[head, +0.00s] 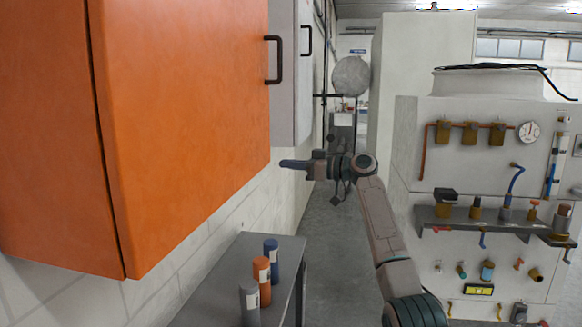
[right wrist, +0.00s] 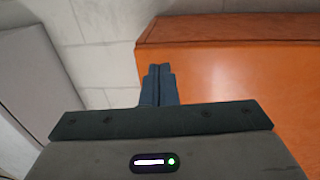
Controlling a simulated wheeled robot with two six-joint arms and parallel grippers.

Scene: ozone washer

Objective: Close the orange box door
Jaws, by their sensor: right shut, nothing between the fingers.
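The orange box (head: 50,130) hangs on the wall at the left of the head view, large and close. Its orange door (head: 190,110) faces the aisle, with a dark handle (head: 274,60) at its far edge. A thin dark seam runs down the door's near edge; I cannot tell whether the far edge stands ajar. My right gripper (head: 284,163) is shut and empty, pointing left just past the box's lower far corner. In the right wrist view its fingers (right wrist: 158,85) are together, with orange surface (right wrist: 240,80) to their right. My left gripper is out of view.
A grey box (head: 291,80) with a dark handle hangs beyond the orange one. Below stands a dark table (head: 240,255) with blue, orange and grey cylinders (head: 261,280). A white machine panel (head: 410,150) with valves stands at right.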

